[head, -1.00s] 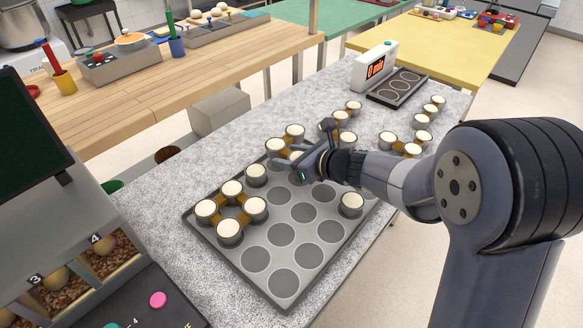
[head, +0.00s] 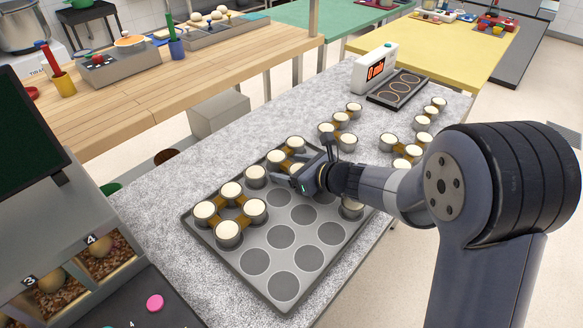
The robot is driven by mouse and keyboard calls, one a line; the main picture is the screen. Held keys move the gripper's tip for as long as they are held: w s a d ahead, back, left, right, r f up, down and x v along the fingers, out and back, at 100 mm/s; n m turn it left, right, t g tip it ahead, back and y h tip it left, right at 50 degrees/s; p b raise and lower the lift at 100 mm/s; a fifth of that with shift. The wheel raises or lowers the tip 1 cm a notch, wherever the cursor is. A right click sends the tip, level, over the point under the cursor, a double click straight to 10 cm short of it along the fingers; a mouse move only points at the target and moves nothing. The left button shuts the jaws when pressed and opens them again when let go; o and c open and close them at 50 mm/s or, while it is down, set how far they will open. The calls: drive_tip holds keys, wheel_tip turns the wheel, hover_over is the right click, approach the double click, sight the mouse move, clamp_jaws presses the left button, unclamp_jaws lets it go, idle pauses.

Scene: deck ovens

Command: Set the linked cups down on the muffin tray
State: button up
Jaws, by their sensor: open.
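The muffin tray (head: 256,261) is a dark grey pan with round wells on the speckled counter. A group of cream-topped cups joined by amber links (head: 229,213) sits at its left side. Another linked group (head: 276,159) sits at its back edge, partly hidden behind my gripper. A cup (head: 255,176) stands between these groups; I cannot tell whether it is linked. My gripper (head: 286,182) is open, low over the tray beside the back group, with nothing visible between its fingers. A cup (head: 350,211) at the tray's right is partly covered by my arm.
More linked cups stand on the counter behind the tray (head: 341,118) and at the right (head: 389,141), partly hidden by my arm. A white timer (head: 374,69) and a dark ring holder (head: 398,88) are at the back. Several front wells are empty.

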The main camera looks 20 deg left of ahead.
drive_tip(key=shift+d+r, duration=0.15)
drive_tip(key=shift+r, duration=0.1)
drive_tip(key=p+v, duration=0.1)
drive_tip(key=v, duration=1)
drive_tip(key=shift+s+d, duration=0.1)
drive_tip(key=shift+d, duration=0.15)
